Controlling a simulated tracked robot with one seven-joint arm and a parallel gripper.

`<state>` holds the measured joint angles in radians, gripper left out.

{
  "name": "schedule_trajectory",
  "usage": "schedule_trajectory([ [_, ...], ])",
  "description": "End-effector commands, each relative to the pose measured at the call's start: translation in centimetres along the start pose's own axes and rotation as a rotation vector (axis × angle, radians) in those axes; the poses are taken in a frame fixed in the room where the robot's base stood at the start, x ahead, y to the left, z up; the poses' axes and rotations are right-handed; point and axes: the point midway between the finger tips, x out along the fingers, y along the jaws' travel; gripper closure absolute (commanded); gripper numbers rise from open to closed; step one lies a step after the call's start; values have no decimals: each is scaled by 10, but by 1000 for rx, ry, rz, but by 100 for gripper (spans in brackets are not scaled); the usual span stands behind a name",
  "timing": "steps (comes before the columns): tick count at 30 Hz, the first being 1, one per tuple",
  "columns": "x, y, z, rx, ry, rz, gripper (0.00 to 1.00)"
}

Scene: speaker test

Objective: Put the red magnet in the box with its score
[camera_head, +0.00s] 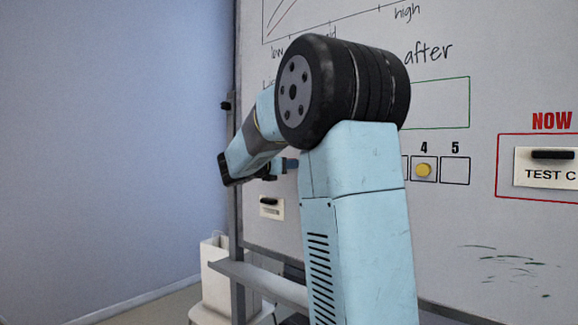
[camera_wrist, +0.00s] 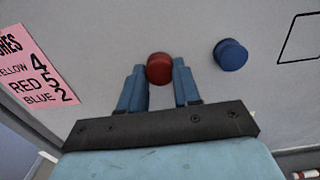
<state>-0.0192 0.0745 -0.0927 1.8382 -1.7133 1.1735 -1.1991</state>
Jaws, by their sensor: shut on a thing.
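The red magnet (camera_wrist: 159,68) is on the whiteboard between the fingertips of my gripper (camera_wrist: 159,80) in the wrist view. The gripper is shut on it. A pink note (camera_wrist: 36,75) at the left of the wrist view reads yellow 4, red 5, blue 2. In the head view, score boxes marked 4 (camera_head: 415,180) and 5 (camera_head: 455,171) show on the board. A yellow magnet (camera_head: 424,170) sits in box 4, and box 5 is empty. The other boxes and the red magnet are hidden behind my arm in the head view.
A blue magnet (camera_wrist: 230,54) is on the board just right of the gripper in the wrist view. A card under a black clip (camera_head: 552,155) is inside the red NOW frame at right. A ledge (camera_head: 262,282) runs below the board.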

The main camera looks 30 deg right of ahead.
Motion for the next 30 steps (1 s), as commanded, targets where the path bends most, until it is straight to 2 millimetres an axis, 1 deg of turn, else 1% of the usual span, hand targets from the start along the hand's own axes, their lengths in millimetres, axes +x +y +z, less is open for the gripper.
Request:
schedule_trajectory([
  [30,-25,0,0,0,0,2,90],
])
